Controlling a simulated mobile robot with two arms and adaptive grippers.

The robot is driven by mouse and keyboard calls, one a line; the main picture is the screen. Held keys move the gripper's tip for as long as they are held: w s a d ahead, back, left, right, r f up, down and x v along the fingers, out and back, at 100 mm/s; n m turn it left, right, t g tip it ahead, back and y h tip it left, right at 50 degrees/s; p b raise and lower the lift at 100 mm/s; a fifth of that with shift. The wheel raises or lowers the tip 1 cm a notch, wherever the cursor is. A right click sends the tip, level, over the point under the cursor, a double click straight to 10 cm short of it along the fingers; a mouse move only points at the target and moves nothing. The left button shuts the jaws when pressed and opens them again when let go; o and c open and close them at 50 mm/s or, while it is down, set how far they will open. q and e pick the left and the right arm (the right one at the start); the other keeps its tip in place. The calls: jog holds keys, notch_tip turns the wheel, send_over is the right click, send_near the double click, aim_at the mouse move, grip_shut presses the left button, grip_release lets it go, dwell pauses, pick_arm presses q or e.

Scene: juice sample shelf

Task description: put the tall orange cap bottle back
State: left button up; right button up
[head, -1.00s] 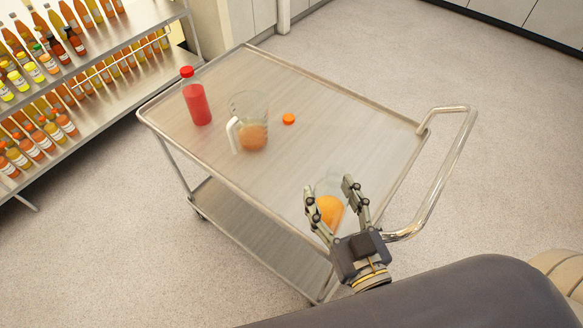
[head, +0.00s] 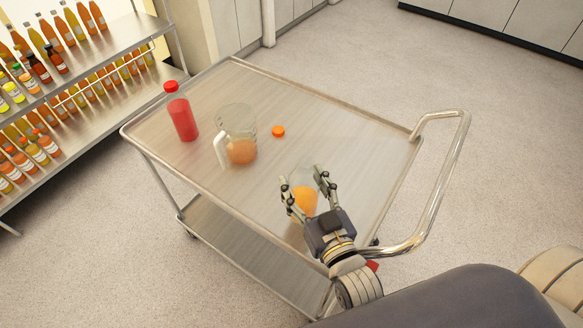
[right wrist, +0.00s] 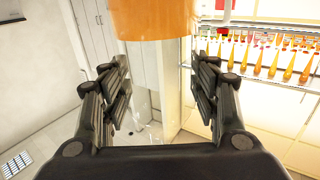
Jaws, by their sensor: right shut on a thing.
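My right gripper (head: 307,187) is shut on a clear bottle holding orange liquid (head: 304,201), over the near right part of the cart. In the right wrist view, the orange liquid (right wrist: 155,20) shows at the top, beyond the fingers. The bottle's clear part is hard to make out, and I cannot tell whether its base touches the cart. A loose orange cap (head: 278,131) lies on the cart top, beyond the gripper. My left gripper is not in view.
The metal cart (head: 345,128) has a raised rim and a push handle (head: 450,170) at right. A clear jug (head: 241,150) with some orange liquid and a red-capped red bottle (head: 183,118) stand at left. A shelf (head: 100,97) with several rows of juice bottles is farther left.

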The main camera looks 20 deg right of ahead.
jog(key=w+f+p, duration=0.1)
jog(key=w+f, duration=0.3)
jog(key=w, duration=0.3)
jog(key=shift+w+a+p, duration=0.15)
jog(key=shift+w+p, duration=0.15)
jog(key=shift+w, duration=0.05)
jog(key=shift+f, duration=0.1)
jog(key=shift+f, duration=0.15)
jog(key=o, duration=1.5)
